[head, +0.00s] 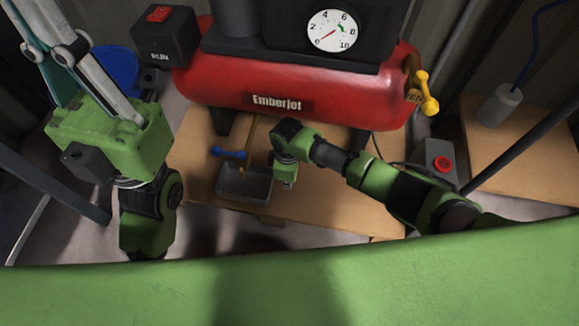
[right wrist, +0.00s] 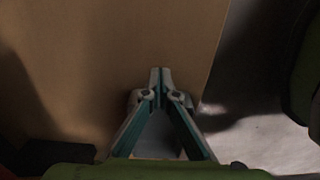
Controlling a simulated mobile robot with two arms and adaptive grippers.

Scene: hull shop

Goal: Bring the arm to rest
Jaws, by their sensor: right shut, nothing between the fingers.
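My right arm (head: 350,165) comes in from the right and bends down over the table. My right gripper (head: 288,185) points down just right of the grey tray. In the right wrist view my right gripper (right wrist: 160,72) has its fingertips together with nothing between them, above the bare tan tabletop near its edge. My left gripper (head: 70,50) is raised at the upper left, close to the camera. Its long grey and teal fingers run up towards the top edge, and their tips are cut off or unclear.
A red Emberjet compressor (head: 300,98) with a gauge (head: 331,31) spans the back. The tan table (head: 340,208) holds a grey tray (head: 243,185) and a blue-handled valve (head: 229,153). A yellow handle (head: 425,92) juts out at right. A red-button box (head: 440,160) stands beside my right arm.

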